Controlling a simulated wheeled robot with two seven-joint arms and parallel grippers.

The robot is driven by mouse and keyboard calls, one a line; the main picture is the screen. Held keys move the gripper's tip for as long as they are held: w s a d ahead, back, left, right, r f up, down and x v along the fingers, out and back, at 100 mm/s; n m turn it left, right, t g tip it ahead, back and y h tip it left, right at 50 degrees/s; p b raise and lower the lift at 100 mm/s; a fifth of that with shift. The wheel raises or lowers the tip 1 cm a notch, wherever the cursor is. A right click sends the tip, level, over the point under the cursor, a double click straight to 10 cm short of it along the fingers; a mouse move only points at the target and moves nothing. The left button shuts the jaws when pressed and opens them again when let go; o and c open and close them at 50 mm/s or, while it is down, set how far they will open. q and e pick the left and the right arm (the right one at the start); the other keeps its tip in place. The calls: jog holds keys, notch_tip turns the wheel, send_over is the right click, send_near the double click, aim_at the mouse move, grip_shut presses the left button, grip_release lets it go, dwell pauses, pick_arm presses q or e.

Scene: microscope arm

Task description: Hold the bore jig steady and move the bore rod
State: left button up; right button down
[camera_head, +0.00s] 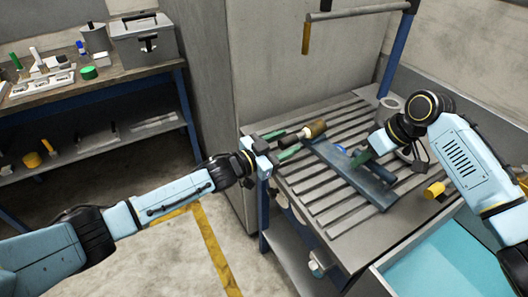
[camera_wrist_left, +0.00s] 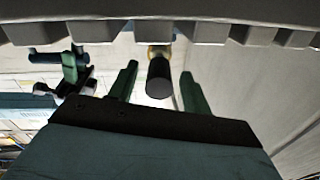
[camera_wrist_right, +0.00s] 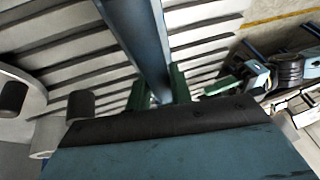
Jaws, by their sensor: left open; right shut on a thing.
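The bore jig (camera_head: 374,188) is a long blue-grey bar lying diagonally on the slatted table. It also shows in the right wrist view (camera_wrist_right: 144,35). My right gripper (camera_head: 361,158) is shut on the jig, with green fingers at both sides of it. The bore rod (camera_head: 316,129) has a brass-brown part and a dark end, beyond the jig's far-left end. My left gripper (camera_head: 281,145) is open at the table's left edge. In the left wrist view the rod's black end (camera_wrist_left: 159,80) appears between the open fingers (camera_wrist_left: 158,88); whether they touch it is unclear.
The slatted table (camera_head: 331,215) has bare slats around the jig. A yellow piece (camera_head: 434,190) and a grey ring-shaped part (camera_head: 390,103) sit toward its right side. A bar on a post (camera_head: 352,12) overhangs the back. A turquoise-lined drawer (camera_head: 440,265) is in front.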

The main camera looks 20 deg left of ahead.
pick_arm(q)
jog(key=v, duration=1)
jog(key=shift+s+a, duration=0.1)
jog(key=x, duration=1.1)
grip_shut()
dwell(0.3)
